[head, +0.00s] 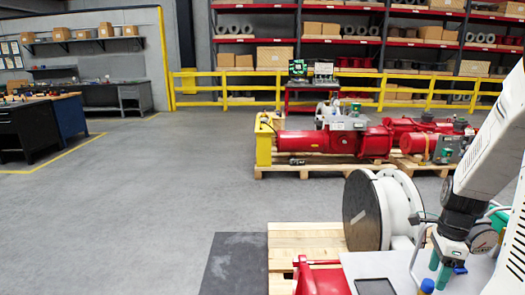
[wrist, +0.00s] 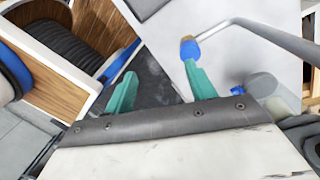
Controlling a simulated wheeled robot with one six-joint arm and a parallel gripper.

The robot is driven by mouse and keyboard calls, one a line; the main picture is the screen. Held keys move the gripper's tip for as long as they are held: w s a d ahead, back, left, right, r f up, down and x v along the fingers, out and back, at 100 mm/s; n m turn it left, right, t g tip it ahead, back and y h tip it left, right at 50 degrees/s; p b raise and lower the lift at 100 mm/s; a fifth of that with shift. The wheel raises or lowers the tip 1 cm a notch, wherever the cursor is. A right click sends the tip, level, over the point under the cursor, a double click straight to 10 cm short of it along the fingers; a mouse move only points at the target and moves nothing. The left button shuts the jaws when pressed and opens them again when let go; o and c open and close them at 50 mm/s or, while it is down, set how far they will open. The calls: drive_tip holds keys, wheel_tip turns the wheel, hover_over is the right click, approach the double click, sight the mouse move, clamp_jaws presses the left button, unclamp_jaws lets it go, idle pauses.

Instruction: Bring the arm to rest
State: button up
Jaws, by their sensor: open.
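My arm (head: 492,150) comes in from the right edge in the head view and bends down at a dark wrist joint. My gripper (head: 440,272) points down over a light grey surface at the lower right. In the wrist view my gripper (wrist: 160,67) shows two green fingers spread apart, with nothing seen between them. A bent grey rod (wrist: 265,32) with a blue and tan end is close by the right fingertip; whether they touch I cannot tell.
A large black and white spool (head: 365,212) stands left of my arm on a wooden pallet (head: 305,238). A red part (head: 318,277) is at the lower front. Red actuators (head: 335,141) lie on pallets behind. The grey floor (head: 140,215) at left is clear.

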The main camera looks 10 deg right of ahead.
drive_tip(key=s+a+r+n+t, duration=0.1)
drive_tip(key=s+a+r+n, duration=0.2)
drive_tip(key=a+r+n, duration=0.3)
drive_tip(key=s+a+r+n, duration=0.3)
drive_tip(key=a+r+n, duration=0.3)
drive_tip(key=a+n, duration=0.4)
drive_tip(key=s+a+r+n+t+h, duration=0.1)
drive_tip(key=s+a+r+n, duration=0.3)
drive_tip(key=a+r+n, duration=0.3)
drive_tip(key=a+n, duration=0.2)
drive_tip(key=a, duration=0.3)
drive_tip(key=shift+t, duration=0.3)
